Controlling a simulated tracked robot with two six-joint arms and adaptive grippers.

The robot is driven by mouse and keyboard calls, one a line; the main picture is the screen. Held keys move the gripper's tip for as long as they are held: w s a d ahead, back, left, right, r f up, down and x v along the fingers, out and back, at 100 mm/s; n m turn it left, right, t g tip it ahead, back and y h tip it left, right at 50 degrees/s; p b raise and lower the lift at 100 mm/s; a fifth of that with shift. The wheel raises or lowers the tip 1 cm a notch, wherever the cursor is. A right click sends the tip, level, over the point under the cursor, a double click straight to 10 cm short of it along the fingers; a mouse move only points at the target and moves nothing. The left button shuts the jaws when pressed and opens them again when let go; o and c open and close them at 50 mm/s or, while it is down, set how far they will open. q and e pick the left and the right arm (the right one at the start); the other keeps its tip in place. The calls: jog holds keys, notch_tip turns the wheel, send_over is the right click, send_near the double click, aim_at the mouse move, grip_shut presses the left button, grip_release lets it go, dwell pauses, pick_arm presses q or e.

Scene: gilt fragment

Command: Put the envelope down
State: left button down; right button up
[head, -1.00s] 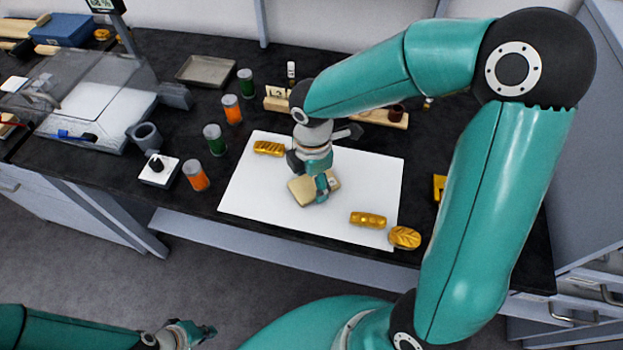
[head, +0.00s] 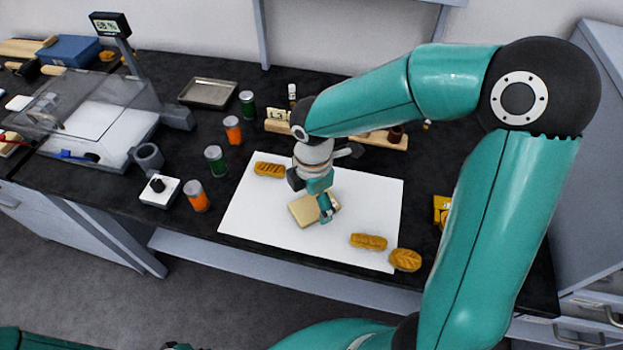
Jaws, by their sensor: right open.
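A small tan envelope (head: 304,211) lies on the white sheet (head: 260,226) on the black bench. My right gripper (head: 325,208) is over the envelope's right part, pointing down, with its jaws open. It hides part of the envelope, and I cannot tell whether a finger touches it. Three gilt pieces lie around it: one (head: 269,170) on the sheet's upper left, one (head: 368,242) at its lower right, and an oval one (head: 405,260) at the lower right corner. My left gripper is at most a dark scrap at the bottom edge, not clearly seen.
Orange and green jars (head: 198,197) stand left of the sheet, beside a small white block with a black knob (head: 160,190). A wooden rack (head: 384,138) stands behind. A clear-lidded scale (head: 95,120) and a metal tray (head: 208,92) are farther left. The lower left of the sheet is bare.

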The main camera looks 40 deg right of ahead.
aim_at(313, 206)
notch_tip(313, 206, up, 11)
jog(key=shift+p, duration=0.3)
dwell(0.5)
